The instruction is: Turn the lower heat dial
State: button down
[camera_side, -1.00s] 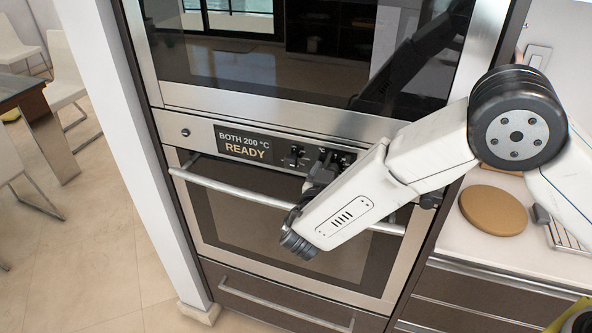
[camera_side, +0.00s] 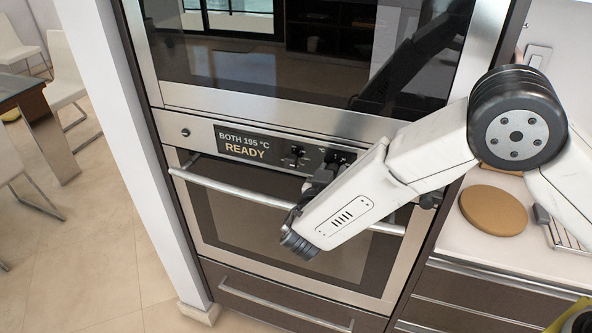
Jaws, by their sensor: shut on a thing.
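The lower oven's control panel has a black display (camera_side: 241,145) reading "BOTH 195 °C READY". A small dark dial (camera_side: 294,152) sits just right of the display and stands free. The heat dial, near the °C mark, is largely hidden behind my gripper. My gripper (camera_side: 326,170) reaches the panel from the front and is shut on the heat dial. My white wrist link covers much of the panel's right part.
The lower oven door is closed, with a long bar handle (camera_side: 240,195) across its top, close below my wrist. The upper oven (camera_side: 300,60) is above. A counter at right holds a round brown board (camera_side: 493,210) and a wire rack (camera_side: 567,237).

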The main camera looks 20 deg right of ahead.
jog(key=n, duration=2.3)
jog(key=shift+n, duration=0.3)
jog(key=n, duration=1.3)
jog(key=shift+n, duration=0.4)
